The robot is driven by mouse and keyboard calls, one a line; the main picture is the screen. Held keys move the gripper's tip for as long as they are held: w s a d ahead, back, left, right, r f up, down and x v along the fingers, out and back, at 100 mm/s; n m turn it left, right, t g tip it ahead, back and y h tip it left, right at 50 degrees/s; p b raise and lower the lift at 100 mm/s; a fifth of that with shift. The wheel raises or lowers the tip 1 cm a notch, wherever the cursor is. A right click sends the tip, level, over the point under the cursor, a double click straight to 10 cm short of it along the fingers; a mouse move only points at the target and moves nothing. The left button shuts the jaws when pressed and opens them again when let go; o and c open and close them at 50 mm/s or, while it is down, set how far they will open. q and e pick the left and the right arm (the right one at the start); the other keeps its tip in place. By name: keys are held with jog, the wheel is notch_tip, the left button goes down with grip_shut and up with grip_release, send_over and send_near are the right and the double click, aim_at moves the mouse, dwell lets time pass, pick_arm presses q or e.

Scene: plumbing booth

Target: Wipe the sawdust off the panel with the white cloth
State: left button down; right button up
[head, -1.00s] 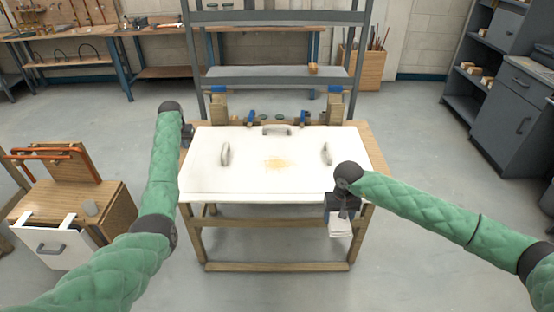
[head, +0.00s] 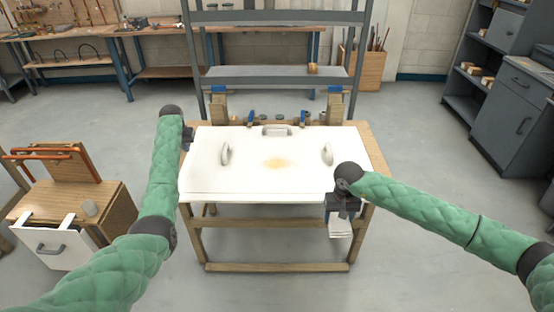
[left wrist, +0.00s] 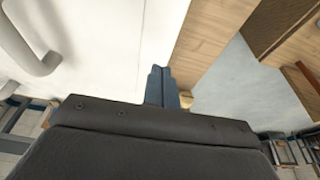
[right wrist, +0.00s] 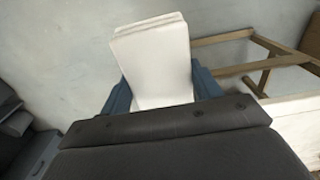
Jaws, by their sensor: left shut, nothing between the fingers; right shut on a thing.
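The white panel (head: 230,178) lies on a wooden table, with grey handles on it. My right gripper (head: 341,212) is at the panel's front right corner, pointing down and shut on the folded white cloth (head: 340,229), which hangs beside the table front. The cloth (right wrist: 155,60) fills the space between the fingers in the right wrist view. My left gripper (left wrist: 163,88) is shut and empty at the panel's left edge; in the head view it is mostly hidden behind its arm.
A grey rack (head: 280,76) stands behind the table, with clamps and small fittings along the table's back edge. A wooden cabinet (head: 110,208) with copper pipe stands at the left. Grey shelving (head: 510,100) is at the right. The floor in front is clear.

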pick_arm(q)
jog(key=shift+f, duration=1)
pick_arm(e)
jog(key=shift+f, duration=0.2)
dwell(0.5)
